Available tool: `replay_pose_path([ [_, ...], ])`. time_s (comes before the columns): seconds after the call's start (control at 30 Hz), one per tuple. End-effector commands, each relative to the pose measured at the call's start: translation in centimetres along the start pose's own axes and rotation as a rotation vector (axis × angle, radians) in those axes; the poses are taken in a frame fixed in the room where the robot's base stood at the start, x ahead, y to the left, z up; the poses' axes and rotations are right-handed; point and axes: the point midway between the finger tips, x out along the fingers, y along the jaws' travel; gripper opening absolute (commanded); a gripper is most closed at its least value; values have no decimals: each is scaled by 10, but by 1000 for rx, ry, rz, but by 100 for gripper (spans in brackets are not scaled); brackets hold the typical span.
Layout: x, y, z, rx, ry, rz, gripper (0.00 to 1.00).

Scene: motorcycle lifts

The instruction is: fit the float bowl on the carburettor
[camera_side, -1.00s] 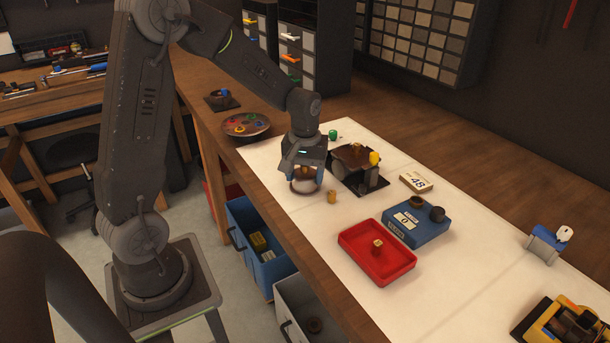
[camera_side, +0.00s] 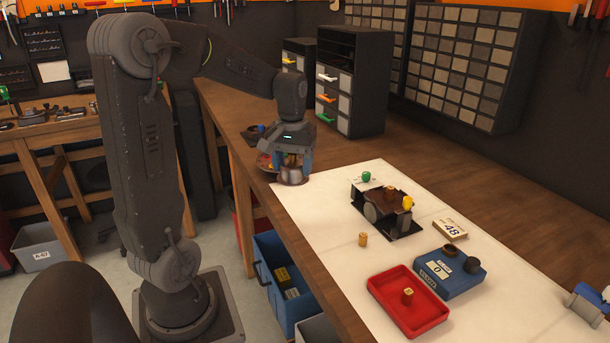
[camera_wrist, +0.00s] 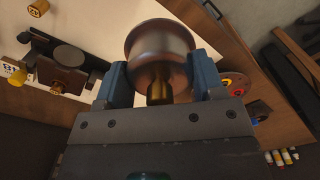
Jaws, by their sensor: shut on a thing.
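The float bowl (camera_wrist: 160,48) is a round, grey-bronze metal cup with a flared rim, and a brass stub (camera_wrist: 158,92) shows below it in the wrist view. My gripper (camera_side: 292,168) is shut on it, with a blue finger on either side. In the side view the bowl (camera_side: 292,177) hangs low at the far left end of the white mat; I cannot tell whether it touches anything. The carburettor (camera_side: 372,213), grey with a brown top, sits on a dark stand to the right, well apart from my gripper. It also shows at left in the wrist view (camera_wrist: 69,57).
A round dish (camera_wrist: 232,83) with coloured pieces is close to my gripper. A small brass cylinder (camera_side: 363,240) stands on the white mat (camera_side: 320,215). A red tray (camera_side: 385,290), a blue scale (camera_side: 435,272) and a number card (camera_side: 450,230) lie nearer. Drawers (camera_side: 350,95) stand behind.

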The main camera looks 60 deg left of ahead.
Motion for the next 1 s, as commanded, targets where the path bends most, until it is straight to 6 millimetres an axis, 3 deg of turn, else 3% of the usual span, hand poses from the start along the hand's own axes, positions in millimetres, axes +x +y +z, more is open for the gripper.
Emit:
replay_pose_path([
  [0.17,-9,34,-26,113,-1,0,37],
  [0.4,-17,128,-61,352,-2,0,37],
  [0.6,-16,193,-67,502,-1,0,37],
  [0.8,-14,219,-66,562,0,0,37],
  [1.0,-3,221,-65,566,-2,0,37],
])
